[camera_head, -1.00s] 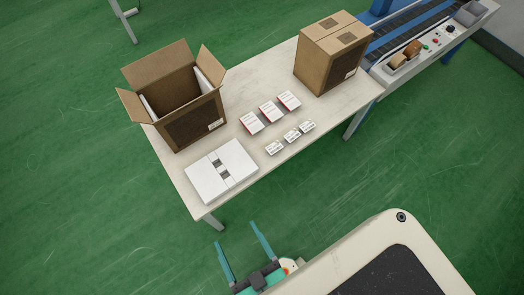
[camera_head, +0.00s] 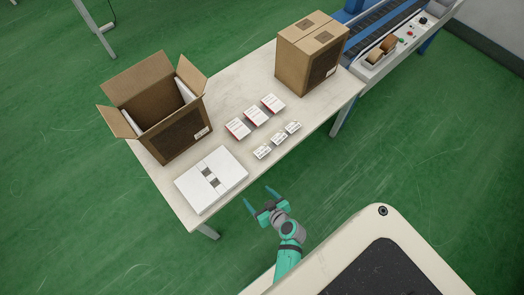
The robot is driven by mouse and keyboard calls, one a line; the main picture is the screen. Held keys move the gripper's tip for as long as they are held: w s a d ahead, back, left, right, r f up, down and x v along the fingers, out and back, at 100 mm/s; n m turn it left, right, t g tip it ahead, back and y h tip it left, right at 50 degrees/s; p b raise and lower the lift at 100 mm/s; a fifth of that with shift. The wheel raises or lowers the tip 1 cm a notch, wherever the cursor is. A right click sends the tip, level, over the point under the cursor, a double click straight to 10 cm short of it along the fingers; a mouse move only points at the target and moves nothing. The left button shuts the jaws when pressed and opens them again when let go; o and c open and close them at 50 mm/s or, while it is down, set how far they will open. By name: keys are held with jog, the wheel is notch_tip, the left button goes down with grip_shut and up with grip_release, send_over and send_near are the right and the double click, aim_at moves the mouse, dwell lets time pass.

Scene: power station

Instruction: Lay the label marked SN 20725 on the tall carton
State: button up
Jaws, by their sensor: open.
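Three small white labels lie in a row near the table's front edge: a left one (camera_head: 262,152), a middle one (camera_head: 278,139) and a right one (camera_head: 293,127). Their print is too small to read, so I cannot tell which is SN 20725. A closed brown carton (camera_head: 298,70) stands upright at the table's back right and looks the taller of two cartons. Its top flaps are shut, and a small white patch shows low on its side. My gripper (camera_head: 260,197) is open and empty, in front of the table's near edge, below the labels in the picture.
An open brown carton (camera_head: 180,138) with raised flaps stands at the left. A flat white box (camera_head: 212,180) lies in front of it. Three red-edged white packets (camera_head: 255,116) lie behind the labels. A conveyor (camera_head: 385,35) adjoins the white table (camera_head: 325,105) at the right.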

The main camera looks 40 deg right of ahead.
jog(key=w+d+r, duration=0.1)
jog(key=d, duration=0.1)
jog(key=w+d+r+t, duration=0.1)
jog(key=d, duration=0.2)
jog(key=w+d+r+n+t+y, duration=0.1)
jog(key=w+d, duration=0.1)
jog(key=d, duration=0.1)
jog(key=shift+d, duration=0.15)
jog(key=n+t, duration=0.1)
jog(key=t, duration=0.1)
send_near(263, 151)
jog(key=shift+y, duration=0.3)
jog(key=x, duration=1)
jog(key=shift+d, duration=0.15)
jog(key=shift+w+a, duration=0.25)
jog(key=shift+s+d, duration=0.1)
jog(key=shift+d, duration=0.1)
jog(key=shift+s+d, duration=0.2)
jog(key=c, duration=1.2)
